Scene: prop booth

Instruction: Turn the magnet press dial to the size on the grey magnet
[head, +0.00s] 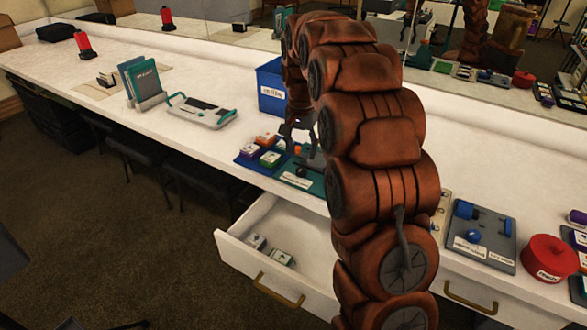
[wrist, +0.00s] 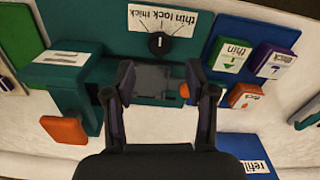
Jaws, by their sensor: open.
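The teal magnet press (head: 313,187) sits at the counter's front edge, partly behind my arm. In the wrist view its black dial (wrist: 158,43) shows below a white label (wrist: 160,20) reading thin, lock, thick. The dial's white mark looks roughly upright, toward lock. My gripper (wrist: 159,82) is open with nothing clearly held; its fingertips are over the press body, apart from the dial. It also shows in the head view (head: 298,130). A dark grey plate-like piece (wrist: 158,76) shows between the fingers; I cannot tell whether it is the grey magnet or read any size there.
A blue tray (wrist: 226,28) beside the press holds green, purple and orange boxes, labelled thin or thick where readable. A blue bin (head: 271,90) stands behind. An open drawer (head: 232,245) with small boxes juts out below. A red round container (head: 547,258) stands right.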

